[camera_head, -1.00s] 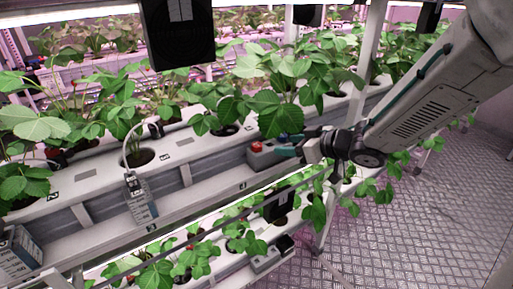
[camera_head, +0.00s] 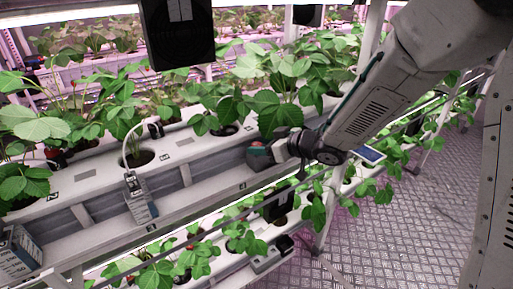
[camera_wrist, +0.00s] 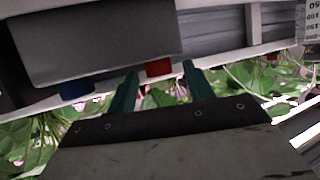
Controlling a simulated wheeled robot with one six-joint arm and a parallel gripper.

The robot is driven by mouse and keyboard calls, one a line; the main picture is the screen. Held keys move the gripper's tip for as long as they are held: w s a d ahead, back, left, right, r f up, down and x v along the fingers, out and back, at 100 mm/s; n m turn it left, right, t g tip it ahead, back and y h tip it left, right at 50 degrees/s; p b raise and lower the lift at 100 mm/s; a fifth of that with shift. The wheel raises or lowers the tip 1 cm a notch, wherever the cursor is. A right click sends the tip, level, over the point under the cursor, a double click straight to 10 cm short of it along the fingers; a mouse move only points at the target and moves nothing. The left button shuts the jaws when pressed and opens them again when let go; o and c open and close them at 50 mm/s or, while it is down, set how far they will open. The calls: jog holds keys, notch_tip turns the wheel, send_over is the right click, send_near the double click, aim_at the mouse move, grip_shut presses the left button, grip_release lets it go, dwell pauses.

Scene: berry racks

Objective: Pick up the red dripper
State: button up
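The red dripper (camera_wrist: 158,67) shows in the wrist view as a small red block at the edge of a large grey box (camera_wrist: 95,45). A blue piece (camera_wrist: 75,89) sits on the same edge, to the left. My gripper (camera_wrist: 160,78) is open; its two teal fingers stand apart with the red dripper between their tips in the picture, and a gap shows on each side. I cannot tell how far past the tips the dripper is. In the head view my gripper (camera_head: 263,152) is at the grey box on the rack and mostly hides it.
White planting gutters (camera_head: 85,178) with leafy plants run beside and below the box. A white device (camera_head: 138,200) hangs on the gutter at left. A black panel (camera_head: 178,32) hangs above. The patterned metal floor (camera_head: 400,240) at right is open.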

jog(key=c, duration=0.9)
jog(key=shift+c, duration=0.2)
jog(key=shift+r, duration=0.1)
